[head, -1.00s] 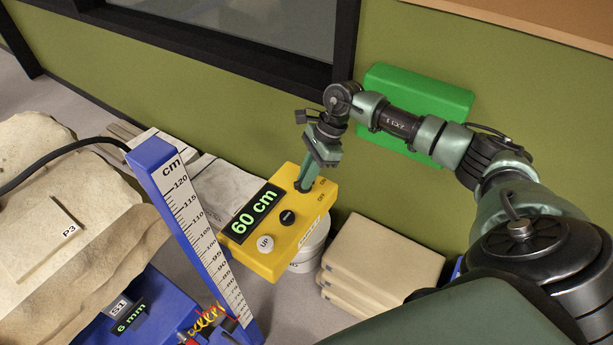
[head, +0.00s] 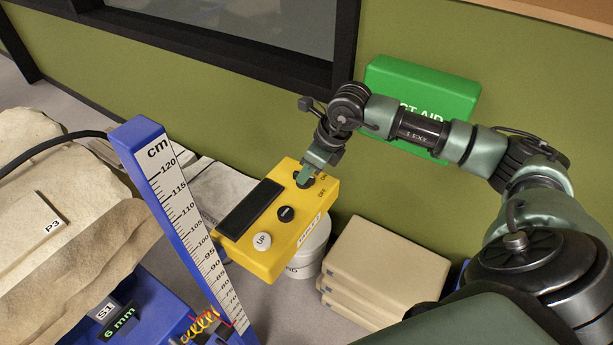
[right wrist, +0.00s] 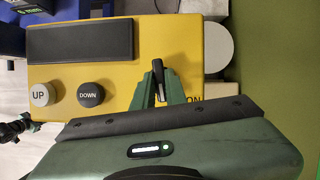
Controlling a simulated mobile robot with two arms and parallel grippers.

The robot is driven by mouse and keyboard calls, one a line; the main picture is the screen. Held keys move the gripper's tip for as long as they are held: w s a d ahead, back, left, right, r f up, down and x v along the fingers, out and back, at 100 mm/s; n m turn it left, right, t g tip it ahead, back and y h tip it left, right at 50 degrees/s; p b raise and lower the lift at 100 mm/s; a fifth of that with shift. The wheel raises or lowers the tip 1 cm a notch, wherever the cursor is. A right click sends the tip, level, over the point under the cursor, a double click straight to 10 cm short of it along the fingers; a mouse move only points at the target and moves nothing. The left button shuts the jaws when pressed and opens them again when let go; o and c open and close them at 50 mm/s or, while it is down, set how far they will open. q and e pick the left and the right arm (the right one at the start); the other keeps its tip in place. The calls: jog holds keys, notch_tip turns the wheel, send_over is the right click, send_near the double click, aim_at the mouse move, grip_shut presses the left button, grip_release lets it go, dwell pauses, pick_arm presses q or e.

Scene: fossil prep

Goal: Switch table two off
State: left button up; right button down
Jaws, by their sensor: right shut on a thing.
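The yellow control box (head: 310,214) stands in the middle of the head view. Its display (head: 250,208) is dark and blank. A white UP button (head: 262,241) and a black DOWN button (head: 285,214) sit on its face, with ON and OFF marks near its right end. My right gripper (head: 305,178) is at that end, shut on a small dark switch knob (right wrist: 159,72). The fingers partly hide the knob, so its exact setting is hard to read. The right wrist view also shows the blank display (right wrist: 80,40). My left gripper is not in view.
A blue column with a cm scale (head: 190,215) stands left of the box, near pale rock slabs (head: 90,240) and a lit 6 mm display (head: 118,325). Stacked beige blocks (head: 385,265) and a white tub (head: 312,250) are below. A green first aid case (head: 425,85) hangs behind my arm.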

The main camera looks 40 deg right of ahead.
jog(key=shift+m+h+b, duration=0.3)
jog(key=shift+m+b, duration=0.2)
jog(key=shift+m, duration=0.3)
jog(key=shift+r, duration=0.1)
jog(key=shift+w, duration=0.1)
jog(key=c, duration=1.4)
grip_release()
jog(key=shift+c, duration=0.2)
jog(key=b+v, duration=0.2)
jog(key=v, duration=0.5)
jog(key=shift+s+r, duration=0.25)
jog(key=shift+r, duration=0.1)
